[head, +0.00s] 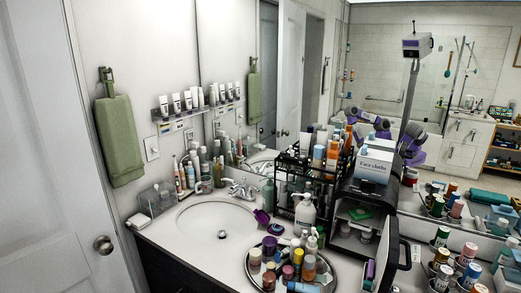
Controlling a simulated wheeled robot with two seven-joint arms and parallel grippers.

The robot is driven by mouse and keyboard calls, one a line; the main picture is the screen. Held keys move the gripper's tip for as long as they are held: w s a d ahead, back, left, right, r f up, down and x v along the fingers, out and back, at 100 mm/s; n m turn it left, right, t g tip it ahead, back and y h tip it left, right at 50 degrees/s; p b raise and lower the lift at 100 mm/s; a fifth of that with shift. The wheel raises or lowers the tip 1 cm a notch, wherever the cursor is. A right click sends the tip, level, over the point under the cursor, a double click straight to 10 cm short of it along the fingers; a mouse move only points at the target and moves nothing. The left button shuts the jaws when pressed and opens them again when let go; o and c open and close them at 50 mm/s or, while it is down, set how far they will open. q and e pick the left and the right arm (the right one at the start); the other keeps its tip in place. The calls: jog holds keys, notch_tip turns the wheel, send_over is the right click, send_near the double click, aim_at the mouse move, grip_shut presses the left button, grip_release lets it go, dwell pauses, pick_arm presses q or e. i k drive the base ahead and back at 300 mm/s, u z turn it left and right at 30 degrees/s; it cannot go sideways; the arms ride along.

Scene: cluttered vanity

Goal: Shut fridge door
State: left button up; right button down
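A small black fridge (384,195) stands on the vanity counter, right of centre, against the mirror. Its door (391,250) is open and swung toward the front of the counter. A dark handle (406,254) shows on the door's outer side. Inside the fridge I see a green item (360,213) and some small jars. Items also sit on the inner side of the door. Neither of my grippers shows directly. My head and purple-and-grey arms appear only in the mirror, where the gripper state is not clear.
A white box labelled face cloths (373,166) sits on the fridge. A round tray (251,281) of bottles and jars stands left of the door. Several cans (441,257) stand to its right. A black rack (283,178) and a pump bottle (305,213) are beside the fridge.

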aim_at(386, 263)
jog(key=u, duration=0.85)
jog(key=k, duration=1.1)
jog(key=z, duration=1.5)
jog(key=i, duration=0.45)
jog(key=u, duration=0.55)
jog(key=k, duration=1)
jog(key=z, duration=0.5)
jog(key=i, duration=1.35)
jog(key=u, duration=0.65)
